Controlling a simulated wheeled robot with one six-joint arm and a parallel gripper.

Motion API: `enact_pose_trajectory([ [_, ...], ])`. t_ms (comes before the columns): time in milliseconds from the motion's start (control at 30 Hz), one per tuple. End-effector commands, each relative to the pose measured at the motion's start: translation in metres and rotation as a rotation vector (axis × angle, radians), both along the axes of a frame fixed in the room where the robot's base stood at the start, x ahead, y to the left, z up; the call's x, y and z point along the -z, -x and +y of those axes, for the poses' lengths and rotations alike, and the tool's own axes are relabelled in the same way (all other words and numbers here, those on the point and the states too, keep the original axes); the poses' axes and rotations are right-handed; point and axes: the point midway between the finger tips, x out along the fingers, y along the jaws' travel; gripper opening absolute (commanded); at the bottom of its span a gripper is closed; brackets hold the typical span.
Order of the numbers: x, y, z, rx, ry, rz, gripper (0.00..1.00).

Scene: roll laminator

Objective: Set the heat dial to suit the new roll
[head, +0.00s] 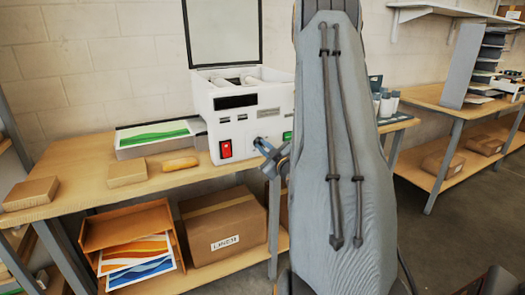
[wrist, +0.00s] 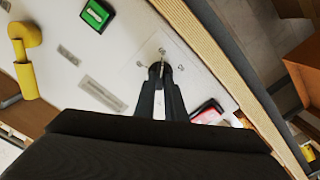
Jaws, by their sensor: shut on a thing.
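The laminator (head: 250,98) is a white machine on the wooden bench, with its lid raised. My gripper (head: 262,146) reaches the lower part of its front panel, between the red switch (head: 225,149) and the green button (head: 287,137). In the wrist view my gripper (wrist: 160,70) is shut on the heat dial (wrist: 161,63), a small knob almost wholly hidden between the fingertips. Small marks stand on the panel around it. I cannot read them or the dial's setting. The green button (wrist: 97,14) and the red switch (wrist: 208,112) also show there.
My arm covers the laminator's right side in the head view. A picture tray (head: 158,137), an orange-yellow object (head: 181,164) and cardboard packs (head: 127,173) lie left on the bench. A carton (head: 222,232) sits below. In the wrist view a yellow part (wrist: 27,78) stands at left.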

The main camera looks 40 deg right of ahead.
Motion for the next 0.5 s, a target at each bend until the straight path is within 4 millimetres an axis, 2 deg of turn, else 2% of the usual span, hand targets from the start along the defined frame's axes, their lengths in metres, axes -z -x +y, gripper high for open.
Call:
enact_pose_trajectory([
  [500,0.0003,-0.0002,0.0007,-0.001,0.067,0.017,0.0],
])
